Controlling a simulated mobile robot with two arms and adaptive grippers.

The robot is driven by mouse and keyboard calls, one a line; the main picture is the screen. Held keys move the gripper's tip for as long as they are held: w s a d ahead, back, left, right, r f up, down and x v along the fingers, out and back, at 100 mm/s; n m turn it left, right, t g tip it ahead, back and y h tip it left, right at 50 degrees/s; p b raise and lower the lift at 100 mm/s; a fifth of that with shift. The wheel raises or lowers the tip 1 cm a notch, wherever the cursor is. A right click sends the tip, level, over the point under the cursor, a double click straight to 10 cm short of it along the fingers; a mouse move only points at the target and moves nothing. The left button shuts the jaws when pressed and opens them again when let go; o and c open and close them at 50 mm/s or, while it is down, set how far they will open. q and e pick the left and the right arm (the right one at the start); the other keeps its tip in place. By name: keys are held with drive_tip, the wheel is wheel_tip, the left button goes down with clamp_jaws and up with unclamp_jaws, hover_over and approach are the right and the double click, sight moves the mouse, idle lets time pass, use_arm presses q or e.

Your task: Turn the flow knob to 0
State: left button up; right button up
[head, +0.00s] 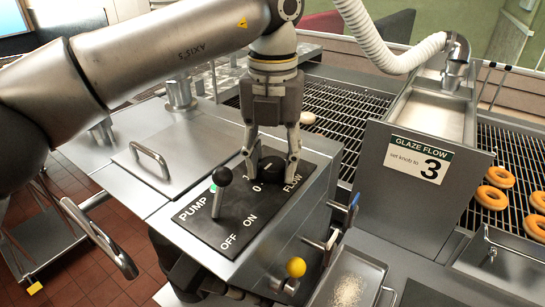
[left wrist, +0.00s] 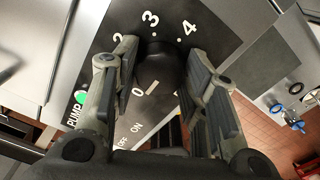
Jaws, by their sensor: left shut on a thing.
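The black flow knob (head: 271,168) stands on a dark panel (head: 196,227) marked PUMP and FLOW. My left gripper (head: 270,175) points down over it and is shut on it, one finger on each side. The left wrist view shows the round knob (left wrist: 157,68) between the fingers of the left gripper (left wrist: 160,85). Numerals 2, 3 and 4 show beyond the knob, and 0 shows on its near left. A white line on the knob's near edge lies close to the 0; its exact alignment is hard to tell. My right gripper is not in view.
The black-topped pump lever (head: 222,178) rises close left of the gripper, beside a green light (left wrist: 81,97). A sign (head: 417,160) reads "set knob to 3". Doughnuts (head: 490,197) lie on the right rack.

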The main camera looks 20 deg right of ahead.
sight(273, 162)
use_arm(q)
drive_tip(key=o, duration=1)
drive_tip(key=shift+o, duration=0.2)
drive_tip(key=shift+r, duration=0.1)
wheel_tip(273, 162, up, 12)
